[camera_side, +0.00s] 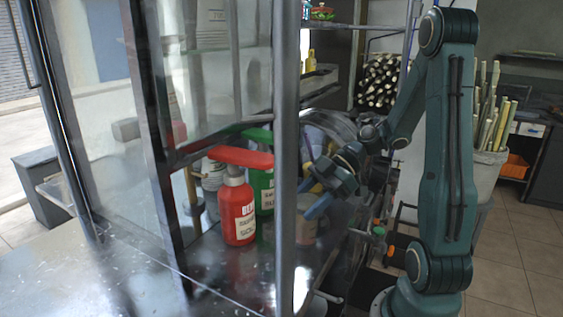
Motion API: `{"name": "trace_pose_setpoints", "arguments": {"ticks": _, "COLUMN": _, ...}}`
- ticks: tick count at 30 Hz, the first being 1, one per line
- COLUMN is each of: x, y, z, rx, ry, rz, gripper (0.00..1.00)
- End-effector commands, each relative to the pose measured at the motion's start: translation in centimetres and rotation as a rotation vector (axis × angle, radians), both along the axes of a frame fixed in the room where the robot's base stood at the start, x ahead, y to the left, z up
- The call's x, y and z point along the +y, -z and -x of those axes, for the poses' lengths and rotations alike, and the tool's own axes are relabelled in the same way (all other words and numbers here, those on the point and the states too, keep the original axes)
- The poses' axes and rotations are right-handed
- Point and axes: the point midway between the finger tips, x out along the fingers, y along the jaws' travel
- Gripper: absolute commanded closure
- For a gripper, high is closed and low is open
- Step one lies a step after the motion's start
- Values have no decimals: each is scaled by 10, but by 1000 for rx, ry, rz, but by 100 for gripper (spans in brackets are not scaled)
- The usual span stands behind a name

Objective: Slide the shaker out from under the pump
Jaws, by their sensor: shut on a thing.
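A red bottle (238,208) with a wide red pump head (240,157) stands upright on the metal surface left of centre. A green bottle (262,188) stands just behind it, with a green pump head (257,134). My gripper (311,198), with blue fingers, reaches in from the right, just right of the vertical post. It is shut on a dim greyish cup-like thing, which looks like the shaker (309,229), low by the fingers. The post and reflections hide part of it, so the exact contact is unclear.
A dark vertical post (286,120) stands in front of the gripper area, and a framed glass panel (95,130) is at the left. The metal counter (60,275) at front left is clear. A bin of sugarcane stalks (490,150) stands behind my arm.

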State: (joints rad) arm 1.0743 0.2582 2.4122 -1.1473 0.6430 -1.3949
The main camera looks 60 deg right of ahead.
Motion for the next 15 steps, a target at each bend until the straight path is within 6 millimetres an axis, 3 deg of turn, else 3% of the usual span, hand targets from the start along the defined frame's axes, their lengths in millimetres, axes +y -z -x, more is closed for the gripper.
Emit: {"name": "trace_pose_setpoints", "arguments": {"ticks": 15, "x": -6, "y": -1, "z": 6, "rx": -3, "ry": 0, "rz": 0, "gripper": 89}}
